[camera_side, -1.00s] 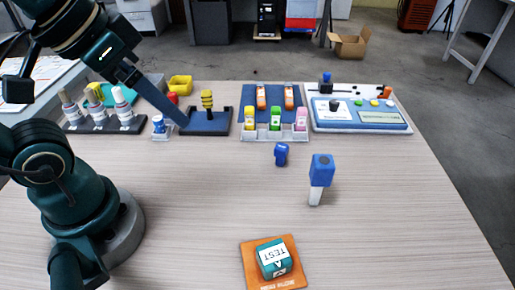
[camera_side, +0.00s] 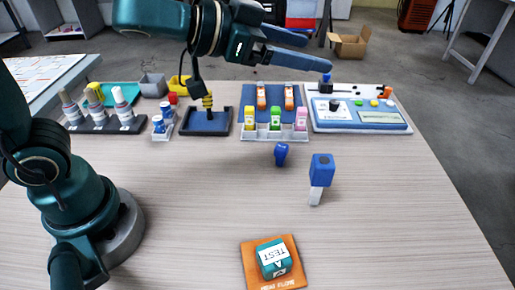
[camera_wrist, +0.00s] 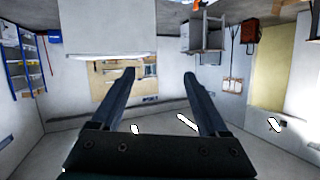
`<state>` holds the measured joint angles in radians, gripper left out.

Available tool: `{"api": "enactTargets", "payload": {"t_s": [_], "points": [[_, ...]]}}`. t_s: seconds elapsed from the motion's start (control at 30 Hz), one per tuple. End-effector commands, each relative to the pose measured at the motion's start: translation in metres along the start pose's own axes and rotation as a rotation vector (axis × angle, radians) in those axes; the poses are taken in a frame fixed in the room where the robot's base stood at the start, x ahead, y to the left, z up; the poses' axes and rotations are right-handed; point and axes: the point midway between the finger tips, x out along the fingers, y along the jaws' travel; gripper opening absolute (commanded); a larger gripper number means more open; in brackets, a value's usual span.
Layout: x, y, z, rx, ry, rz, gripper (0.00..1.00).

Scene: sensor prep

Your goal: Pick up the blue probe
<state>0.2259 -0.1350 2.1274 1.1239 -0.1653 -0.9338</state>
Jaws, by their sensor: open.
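My gripper (camera_side: 317,53) is high above the back of the table in the side view, fingers apart and pointing right. In the wrist view the open gripper (camera_wrist: 160,75) has nothing between its fingers; only the room shows beyond. Several blue things could be the probe, and I cannot tell which is. A blue-topped piece with a white lower part (camera_side: 321,171) stands on the table right of centre. A small dark-blue piece (camera_side: 281,154) sits just left of it. Another small blue piece (camera_side: 326,79) is upright at the panel's back left, below the fingertips.
A white and blue panel (camera_side: 360,125) is at back right. A rack with coloured vials (camera_side: 274,134) stands left of it, then a dark tray (camera_side: 206,128). A teal TEST cube (camera_side: 274,258) rests on an orange mat (camera_side: 256,281) in front. The table's middle is mostly clear.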

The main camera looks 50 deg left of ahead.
Motion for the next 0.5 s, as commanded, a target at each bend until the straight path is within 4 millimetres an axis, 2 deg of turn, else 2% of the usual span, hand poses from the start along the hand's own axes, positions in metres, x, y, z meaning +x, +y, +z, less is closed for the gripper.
{"api": "enactTargets", "payload": {"t_s": [0.1,0.3,0.33,0.5], "points": [[0.009,0.031,0.006,0.014,0.004,0.148,0.78],[0.01,0.078,0.022,0.019,-0.025,0.38,0.78],[0.009,0.083,0.025,0.019,-0.031,0.405,0.78],[0.015,0.083,0.041,0.013,-0.031,0.395,0.78]]}}
